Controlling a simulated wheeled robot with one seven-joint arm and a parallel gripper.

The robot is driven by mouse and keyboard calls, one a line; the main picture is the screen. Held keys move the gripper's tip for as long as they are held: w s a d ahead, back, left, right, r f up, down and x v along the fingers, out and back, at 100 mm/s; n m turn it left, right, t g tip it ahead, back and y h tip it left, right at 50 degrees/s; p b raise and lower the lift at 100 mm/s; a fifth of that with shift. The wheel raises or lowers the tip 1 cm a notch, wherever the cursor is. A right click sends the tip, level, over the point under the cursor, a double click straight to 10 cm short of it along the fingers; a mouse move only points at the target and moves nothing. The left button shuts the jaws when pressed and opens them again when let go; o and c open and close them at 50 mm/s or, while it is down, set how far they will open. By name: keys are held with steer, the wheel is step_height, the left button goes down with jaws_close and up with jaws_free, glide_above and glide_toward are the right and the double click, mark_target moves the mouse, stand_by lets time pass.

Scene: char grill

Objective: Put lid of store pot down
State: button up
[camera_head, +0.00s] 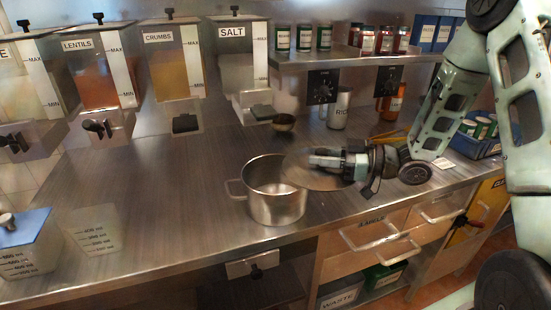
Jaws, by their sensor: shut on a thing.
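The store pot (276,207) is a steel pot with a side handle, standing open and upright on the steel counter near its front edge. My gripper (322,160) is just right of and above the pot, shut on the lid (312,179). The lid is a round metal disc, held tilted, with its left edge overlapping the pot's right rim in this view. I cannot tell whether the lid touches the pot or the counter. The gripper hides the lid's knob and much of its upper side.
The counter (170,190) is clear left of the pot. Dispensers, including SALT (240,60), line the back left. A shelf (330,58) with jars runs behind. A blue crate (475,146) stands at the right.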

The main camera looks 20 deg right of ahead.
mark_target(285, 162)
steer(key=p+x, duration=0.1)
steer(key=x, duration=0.3)
steer(key=p+x, duration=0.1)
steer(key=x, duration=0.4)
steer(key=shift+s+r, duration=0.1)
steer(key=shift+r, duration=0.2)
steer(key=shift+w+a+f+p, duration=0.35)
steer(key=shift+a+f+p, duration=0.2)
steer(key=shift+f, duration=0.25)
steer(key=shift+w+a+f+p, duration=0.3)
steer(key=shift+a+f+p, duration=0.2)
steer(key=shift+f, duration=0.3)
steer(key=shift+d, duration=0.1)
steer(key=shift+f, duration=0.15)
steer(key=o, duration=0.6)
steer(key=shift+f, duration=0.1)
steer(key=o, duration=0.5)
steer(key=shift+c, duration=0.2)
